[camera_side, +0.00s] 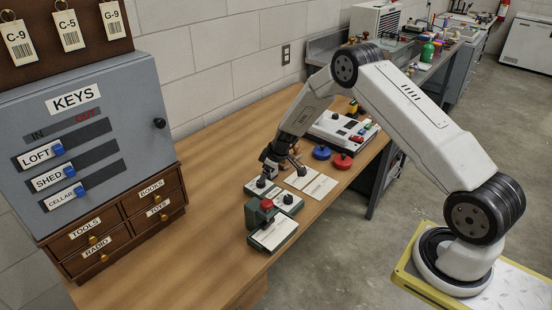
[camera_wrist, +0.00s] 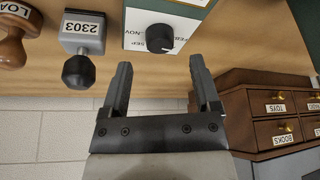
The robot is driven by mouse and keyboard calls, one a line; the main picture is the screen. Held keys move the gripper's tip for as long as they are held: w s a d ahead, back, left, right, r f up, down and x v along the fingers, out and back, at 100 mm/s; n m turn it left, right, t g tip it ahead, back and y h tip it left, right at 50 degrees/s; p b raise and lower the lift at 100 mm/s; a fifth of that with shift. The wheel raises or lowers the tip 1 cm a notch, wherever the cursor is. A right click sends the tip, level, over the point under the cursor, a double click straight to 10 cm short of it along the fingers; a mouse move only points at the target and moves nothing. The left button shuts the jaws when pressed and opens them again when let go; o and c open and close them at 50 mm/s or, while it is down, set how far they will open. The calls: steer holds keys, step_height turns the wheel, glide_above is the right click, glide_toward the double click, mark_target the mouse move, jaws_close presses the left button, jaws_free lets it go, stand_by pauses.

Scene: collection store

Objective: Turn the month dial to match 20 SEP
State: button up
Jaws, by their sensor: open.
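The month dial is a black round knob (camera_wrist: 160,37) on a white plate with a green-edged case. Small month labels beside it include what looks like SEP and NOV; where its pointer stands is too small to tell. In the side view, the dial box (camera_side: 274,196) carries two black knobs on the bench. My gripper (camera_wrist: 159,68) is open and empty. Its fingertips are apart on either side of the knob's line, just short of it in the picture, with no contact visible. In the side view my gripper (camera_side: 284,166) hangs low beside the box. No 20 SEP text is readable.
A stamp marked 2303 (camera_wrist: 81,42) and a wooden-handled stamp (camera_wrist: 12,45) are left of the dial in the wrist view. A green device with a red knob (camera_side: 272,227) stands in front. A wooden drawer cabinet (camera_side: 125,225) is left; bench between is clear.

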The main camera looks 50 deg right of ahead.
steer(key=shift+x, duration=1.9)
jaws_close()
